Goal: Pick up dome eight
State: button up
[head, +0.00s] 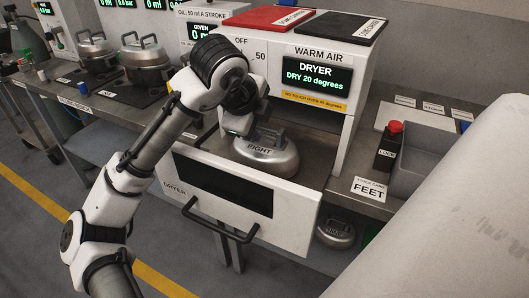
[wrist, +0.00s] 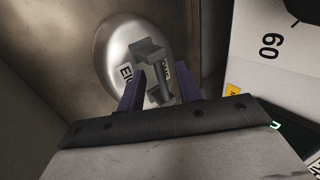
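Dome eight (head: 275,162) is a shiny metal dome labelled EIGHT with a dark grey handle on top. It sits in the pulled-out drawer (head: 297,207) of the dryer. In the wrist view, the dome (wrist: 117,45) lies straight ahead with its handle (wrist: 153,55) pointing at me. My gripper (head: 262,132) is over the dome at handle height. In the wrist view, the purple fingers of my gripper (wrist: 160,88) stand on either side of the handle, with gaps visible between them and it. My wrist hides part of the handle in the head view.
The dryer housing (head: 325,72) stands right behind the drawer, its display reading DRY 20 degrees. Metal pots (head: 147,68) stand on the bench at left. A lock with a red button (head: 390,146) and a FEET label (head: 369,189) are at right. Another dome (head: 336,232) sits below the bench.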

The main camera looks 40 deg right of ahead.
grip_shut()
jog(key=shift+r, duration=0.1)
dwell(1.2)
